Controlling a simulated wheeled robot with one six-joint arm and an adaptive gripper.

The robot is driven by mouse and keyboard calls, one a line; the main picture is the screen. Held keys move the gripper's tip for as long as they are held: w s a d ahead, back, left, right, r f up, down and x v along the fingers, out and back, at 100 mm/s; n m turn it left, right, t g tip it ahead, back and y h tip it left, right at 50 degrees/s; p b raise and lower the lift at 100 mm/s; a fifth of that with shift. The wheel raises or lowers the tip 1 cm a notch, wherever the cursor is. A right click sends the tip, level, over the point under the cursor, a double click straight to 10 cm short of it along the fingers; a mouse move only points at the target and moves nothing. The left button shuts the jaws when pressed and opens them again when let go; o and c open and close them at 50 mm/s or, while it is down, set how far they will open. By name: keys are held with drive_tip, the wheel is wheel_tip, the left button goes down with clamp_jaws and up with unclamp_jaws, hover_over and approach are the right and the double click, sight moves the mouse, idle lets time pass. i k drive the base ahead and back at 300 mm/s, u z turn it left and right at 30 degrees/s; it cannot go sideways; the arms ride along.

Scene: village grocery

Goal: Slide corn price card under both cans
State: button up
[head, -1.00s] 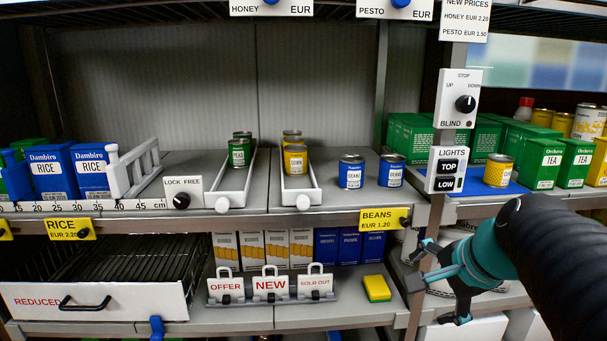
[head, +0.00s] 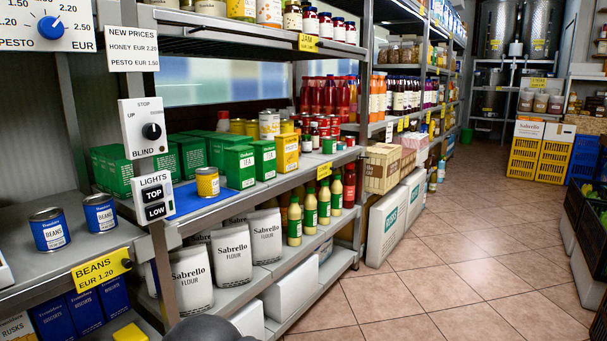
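A yellow can (head: 207,182), its label too small to read, stands upright on a blue mat (head: 233,220) on the middle shelf. Two blue bean cans (head: 50,229) (head: 100,213) stand upright on the shelf at the left. A yellow price card (head: 103,269) reading BEANS EUR 1.20 is fixed to the shelf edge below them. I cannot make out a corn price card. My gripper is out of view; a dark rounded part at the bottom edge may be my arm.
Green tea boxes (head: 240,167) stand behind the mat, right of the yellow can. A lights switch box (head: 154,197) and blind dial (head: 143,127) are on the post. Flour bags (head: 191,279) stand below. The tiled floor (head: 430,270) to the right is clear.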

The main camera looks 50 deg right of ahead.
sight(325, 169)
drive_tip(key=z, duration=3.35)
drive_tip(key=k, duration=1.05)
drive_tip(key=u, duration=1.95)
drive_tip(key=i, duration=0.55)
drive_tip(key=u, duration=0.1)
